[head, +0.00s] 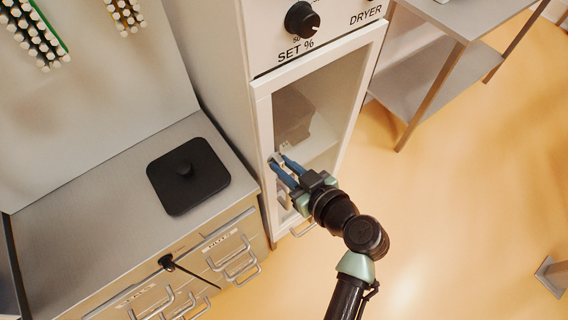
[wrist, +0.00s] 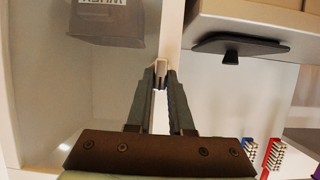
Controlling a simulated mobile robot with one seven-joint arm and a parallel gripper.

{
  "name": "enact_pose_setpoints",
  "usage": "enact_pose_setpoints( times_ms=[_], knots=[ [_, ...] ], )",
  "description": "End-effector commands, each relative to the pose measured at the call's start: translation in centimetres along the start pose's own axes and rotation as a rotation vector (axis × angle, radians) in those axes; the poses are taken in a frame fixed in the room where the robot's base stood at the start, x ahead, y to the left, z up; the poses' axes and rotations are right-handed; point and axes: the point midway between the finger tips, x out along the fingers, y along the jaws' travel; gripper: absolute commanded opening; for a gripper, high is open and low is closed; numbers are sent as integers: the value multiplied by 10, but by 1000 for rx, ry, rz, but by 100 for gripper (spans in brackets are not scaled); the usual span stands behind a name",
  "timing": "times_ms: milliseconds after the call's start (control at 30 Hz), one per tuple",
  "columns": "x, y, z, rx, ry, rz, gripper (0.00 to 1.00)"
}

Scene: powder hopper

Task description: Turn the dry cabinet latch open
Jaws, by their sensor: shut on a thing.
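The dry cabinet (head: 258,100) is a tall white unit marked DRYER, with a framed glass door that looks closed. Its small pale latch (head: 274,158) sits on the left side of the door frame. My gripper (head: 281,164) reaches from the lower right to the latch, with its blue fingers shut on it. In the wrist view the fingertips (wrist: 160,78) close around the light latch (wrist: 160,66) beside the door frame. The fingers hide part of the latch, and I cannot tell how far it is turned. A dark container (wrist: 108,20) shows behind the glass.
A black knob (head: 302,19) marked SET % is above the door. A shelved table (head: 425,70) stands at the right.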

Motion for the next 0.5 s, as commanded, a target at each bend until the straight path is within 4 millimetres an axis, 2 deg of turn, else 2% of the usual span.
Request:
enact_pose_setpoints(
  times_ms=[267, 500],
  knots=[
    [2, 0, -1, 54, 2, -25, 0],
    [3, 2, 0, 204, 2, -90, 0]
  ],
)
